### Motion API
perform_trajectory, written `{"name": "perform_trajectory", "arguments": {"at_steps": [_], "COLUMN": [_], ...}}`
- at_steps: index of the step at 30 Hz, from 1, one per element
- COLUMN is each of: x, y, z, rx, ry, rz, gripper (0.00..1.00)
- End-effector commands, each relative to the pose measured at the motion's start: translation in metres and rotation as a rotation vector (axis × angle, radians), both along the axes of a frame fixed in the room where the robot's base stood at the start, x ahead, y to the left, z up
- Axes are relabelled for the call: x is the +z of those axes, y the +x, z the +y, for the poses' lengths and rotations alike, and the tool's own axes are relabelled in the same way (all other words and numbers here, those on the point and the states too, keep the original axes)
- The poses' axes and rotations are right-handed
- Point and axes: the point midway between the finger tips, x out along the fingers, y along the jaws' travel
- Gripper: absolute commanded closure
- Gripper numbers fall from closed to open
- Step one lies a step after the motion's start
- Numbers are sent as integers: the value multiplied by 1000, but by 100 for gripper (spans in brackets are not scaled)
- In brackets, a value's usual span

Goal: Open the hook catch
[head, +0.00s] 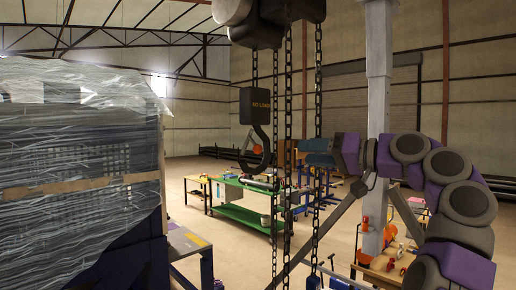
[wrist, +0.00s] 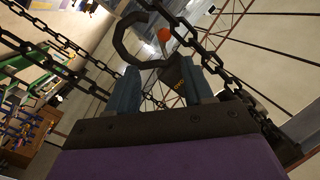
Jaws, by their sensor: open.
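A dark hook (head: 264,152) hangs point-down from a black block (head: 255,106) on a chain hoist. A small orange part, which looks like its catch (head: 257,149), shows in the mouth of the hook. My gripper (head: 306,153) is to the right of the hook in the head view, pointing left at it, with chains between. In the wrist view my gripper (wrist: 164,76) is open, its two blue fingers apart. The hook (wrist: 126,42) and the orange catch (wrist: 164,34) show beyond the fingertips. No contact is visible. Whether the catch is open or shut I cannot tell.
Hanging chains (head: 318,100) run down beside the hook and pass near my fingers in the wrist view (wrist: 195,40). A wrapped stack (head: 80,150) stands at left. A green workbench (head: 240,210) stands behind, below the hook. A grey post (head: 378,80) rises at right.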

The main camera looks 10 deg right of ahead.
Motion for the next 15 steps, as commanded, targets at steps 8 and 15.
{"name": "perform_trajectory", "arguments": {"at_steps": [8, 15], "x": [4, 2], "y": [-19, -24], "z": [-11, -7], "rx": [-48, -55], "ry": [-125, -173], "rz": [-167, -210], "gripper": [49, 49]}}
